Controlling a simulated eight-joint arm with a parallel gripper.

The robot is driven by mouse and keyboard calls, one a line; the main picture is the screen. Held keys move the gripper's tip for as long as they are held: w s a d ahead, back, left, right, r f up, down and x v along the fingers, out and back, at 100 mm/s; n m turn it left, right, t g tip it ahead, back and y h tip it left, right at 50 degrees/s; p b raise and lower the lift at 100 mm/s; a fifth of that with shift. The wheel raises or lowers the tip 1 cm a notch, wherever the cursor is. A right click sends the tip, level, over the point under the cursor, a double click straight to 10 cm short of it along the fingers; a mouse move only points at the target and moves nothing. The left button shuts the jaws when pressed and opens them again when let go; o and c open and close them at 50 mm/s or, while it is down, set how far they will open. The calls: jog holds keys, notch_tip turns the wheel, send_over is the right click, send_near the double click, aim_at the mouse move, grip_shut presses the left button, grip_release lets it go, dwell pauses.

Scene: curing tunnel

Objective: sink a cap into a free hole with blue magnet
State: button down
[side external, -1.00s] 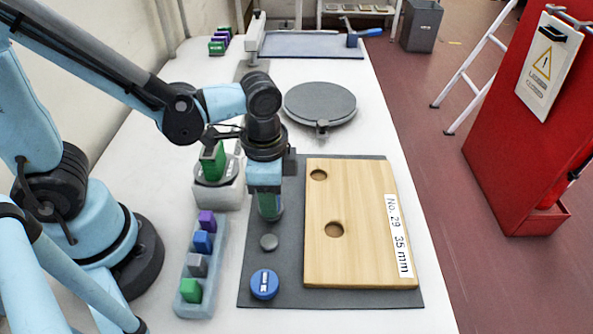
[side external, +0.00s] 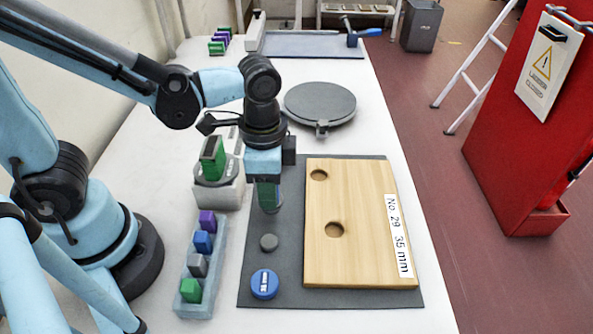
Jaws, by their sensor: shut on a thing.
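The wooden board (side external: 358,265) lies on the dark mat (side external: 290,295) with two round holes in view, the far hole (side external: 319,175) and the near hole (side external: 334,230). Both look empty of any cap. A round blue piece with a white mark (side external: 264,284), perhaps the blue magnet, lies nearer on the mat. My gripper (side external: 269,207) points down over the mat, left of the board.
A pale rack (side external: 192,312) holds several coloured blocks at the left. A green block (side external: 212,157) stands on a round holder behind it. A grey round plate (side external: 320,104) stands behind the board. The board carries a label (side external: 399,236) at its right edge.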

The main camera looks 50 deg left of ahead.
jog(key=shift+r, duration=0.6)
jog(key=shift+r, duration=0.75)
jog(key=shift+w, duration=0.1)
jog(key=w+r, duration=0.4)
jog(key=w, duration=0.9)
jog(key=shift+s+f, duration=0.2)
jog(key=shift+f, duration=3.15)
jog(key=shift+f, duration=0.95)
jog(key=shift+w, duration=0.1)
dwell(0.6)
